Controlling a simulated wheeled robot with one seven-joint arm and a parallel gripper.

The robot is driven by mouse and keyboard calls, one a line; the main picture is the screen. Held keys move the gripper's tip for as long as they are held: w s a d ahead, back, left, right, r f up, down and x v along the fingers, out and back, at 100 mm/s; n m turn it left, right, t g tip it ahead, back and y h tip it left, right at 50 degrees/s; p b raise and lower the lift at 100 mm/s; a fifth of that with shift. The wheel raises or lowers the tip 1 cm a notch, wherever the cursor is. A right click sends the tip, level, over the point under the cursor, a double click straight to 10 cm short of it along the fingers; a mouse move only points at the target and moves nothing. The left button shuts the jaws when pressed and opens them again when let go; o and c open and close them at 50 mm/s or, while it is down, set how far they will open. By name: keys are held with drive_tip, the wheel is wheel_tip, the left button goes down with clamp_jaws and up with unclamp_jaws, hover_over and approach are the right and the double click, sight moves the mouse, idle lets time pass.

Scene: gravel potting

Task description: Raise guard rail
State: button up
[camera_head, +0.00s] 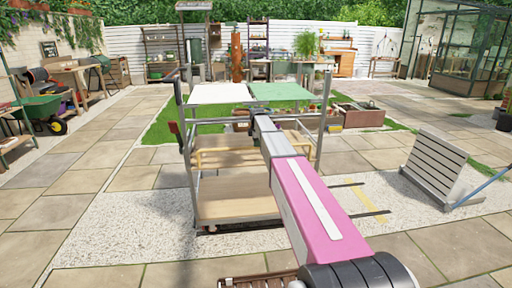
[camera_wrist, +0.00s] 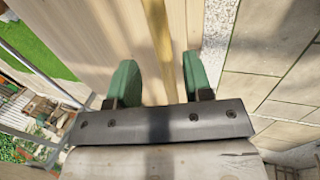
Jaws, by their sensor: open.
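In the wrist view a wooden bar (camera_wrist: 156,30), which looks like this rail, runs down between the two green fingers of my gripper (camera_wrist: 160,72). My gripper is open, with one finger on each side of the bar and a gap to each. Whether the bar is level with the fingertips or below them, I cannot tell. In the head view my pink arm covers part of the cart, and my fingers cannot be made out.
A slatted panel (camera_head: 433,167) stands on gravel to the right. A green wheelbarrow (camera_head: 40,110) is at the left. Paving around the cart is mostly clear.

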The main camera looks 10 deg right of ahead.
drive_tip(key=s, duration=1.2)
drive_tip(key=s+f+m+g, duration=0.1)
drive_tip(key=s+f+m, duration=0.4)
drive_tip(key=s, duration=0.6)
drive_tip(key=s+f+m+g, duration=0.1)
drive_tip(key=s+f+m, duration=0.4)
drive_tip(key=s, duration=0.7)
drive_tip(key=s+f+m+g, duration=0.1)
drive_tip(key=s+f+m, duration=0.5)
drive_tip(key=s, duration=0.5)
drive_tip(key=shift+s+d+m+g, duration=0.15)
drive_tip(key=shift+d+m+g, duration=0.15)
drive_tip(key=shift+m, duration=0.7)
